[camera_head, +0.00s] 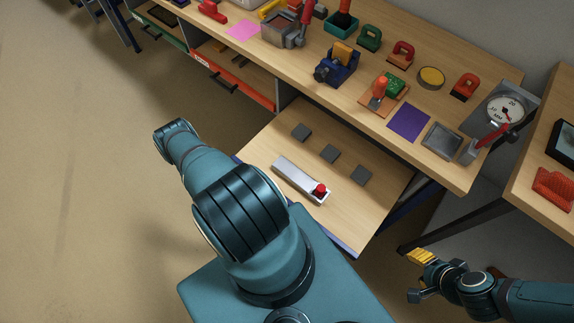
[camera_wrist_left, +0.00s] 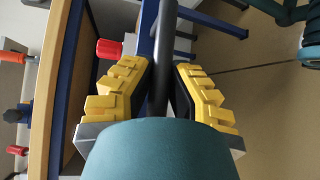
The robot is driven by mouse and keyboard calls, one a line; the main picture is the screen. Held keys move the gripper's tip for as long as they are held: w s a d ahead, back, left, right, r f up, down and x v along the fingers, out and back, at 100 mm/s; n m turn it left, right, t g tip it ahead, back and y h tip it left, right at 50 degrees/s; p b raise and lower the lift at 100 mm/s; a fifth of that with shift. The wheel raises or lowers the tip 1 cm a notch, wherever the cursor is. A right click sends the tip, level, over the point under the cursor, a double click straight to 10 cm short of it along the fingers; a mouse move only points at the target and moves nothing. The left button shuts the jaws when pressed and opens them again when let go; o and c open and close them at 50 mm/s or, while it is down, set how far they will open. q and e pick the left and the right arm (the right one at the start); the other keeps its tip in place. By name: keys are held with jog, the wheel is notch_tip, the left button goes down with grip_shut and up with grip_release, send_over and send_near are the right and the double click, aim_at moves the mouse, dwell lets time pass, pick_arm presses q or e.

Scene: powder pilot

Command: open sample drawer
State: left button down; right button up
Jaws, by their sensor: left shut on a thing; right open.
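The blue-fronted drawer (camera_head: 335,205) is pulled well out from under the workbench in the head view. Inside lie three dark square pieces (camera_head: 330,153) and a silver bar (camera_head: 296,178) with a red knob (camera_head: 320,189). In the left wrist view, my left gripper (camera_wrist_left: 161,80) is shut on a dark bar handle (camera_wrist_left: 160,50) beside the blue drawer front (camera_wrist_left: 144,25). In the head view, my left arm hides that gripper and the handle. My right gripper (camera_head: 420,270) is open and empty, to the right of the drawer and apart from it.
The workbench top (camera_head: 300,75) holds a blue vise (camera_head: 337,66), coloured clamps, a dial gauge (camera_head: 505,110) and a purple sheet (camera_head: 409,122). An orange-fronted drawer (camera_head: 235,78) and a green-fronted drawer (camera_head: 160,28) lie to the left. Another table (camera_head: 535,185) stands at right. The left floor is clear.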

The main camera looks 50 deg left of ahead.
pick_arm(q)
jog(key=shift+s+d, duration=0.3)
jog(key=shift+s, duration=0.25)
jog(key=c, duration=0.9)
grip_release()
jog(key=shift+a, duration=0.1)
jog(key=v, duration=1.2)
